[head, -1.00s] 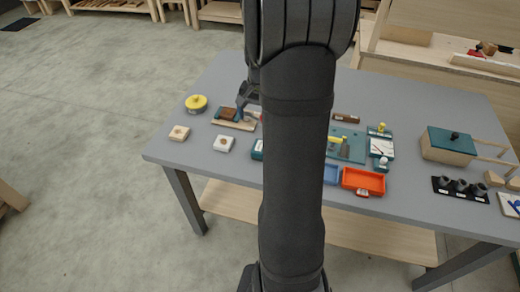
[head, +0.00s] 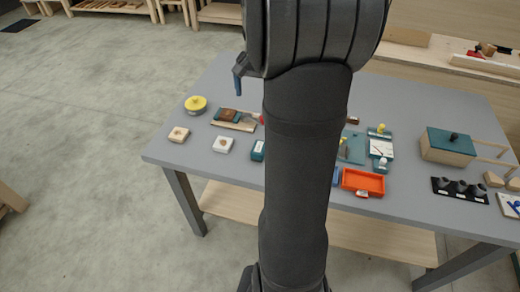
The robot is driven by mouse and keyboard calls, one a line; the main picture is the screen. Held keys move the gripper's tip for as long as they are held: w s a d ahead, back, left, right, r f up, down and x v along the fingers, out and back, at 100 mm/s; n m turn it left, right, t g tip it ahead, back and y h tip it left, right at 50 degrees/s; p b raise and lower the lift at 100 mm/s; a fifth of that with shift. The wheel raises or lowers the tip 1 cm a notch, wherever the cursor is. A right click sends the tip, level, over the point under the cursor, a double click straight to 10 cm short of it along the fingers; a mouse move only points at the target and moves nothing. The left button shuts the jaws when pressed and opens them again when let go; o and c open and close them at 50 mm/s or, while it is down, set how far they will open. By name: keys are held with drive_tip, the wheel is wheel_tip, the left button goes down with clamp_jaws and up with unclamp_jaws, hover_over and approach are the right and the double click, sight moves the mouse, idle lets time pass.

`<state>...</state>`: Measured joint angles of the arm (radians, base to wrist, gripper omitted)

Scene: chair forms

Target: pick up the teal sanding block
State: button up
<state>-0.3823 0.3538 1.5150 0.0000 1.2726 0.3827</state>
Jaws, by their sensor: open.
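A small block with a brown top and teal edges (head: 229,115) lies on a light wooden board (head: 246,127) at the left of the grey table in the head view. A small teal box with a pale label (head: 257,151) stands to its right and nearer the camera. I cannot tell for certain which of these is the teal sanding block. My gripper (head: 239,83) hangs above and beyond the board, mostly hidden behind my arm; only a blue finger shows clearly. It is open, with nothing seen in it.
Right of my arm are an orange tray (head: 363,182), a teal-lidded box (head: 448,146) and dark cups on a black strip. My arm hides the table's middle.

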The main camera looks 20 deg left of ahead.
drive_tip(key=shift+r, duration=0.35)
drive_tip(key=shift+c, duration=0.7)
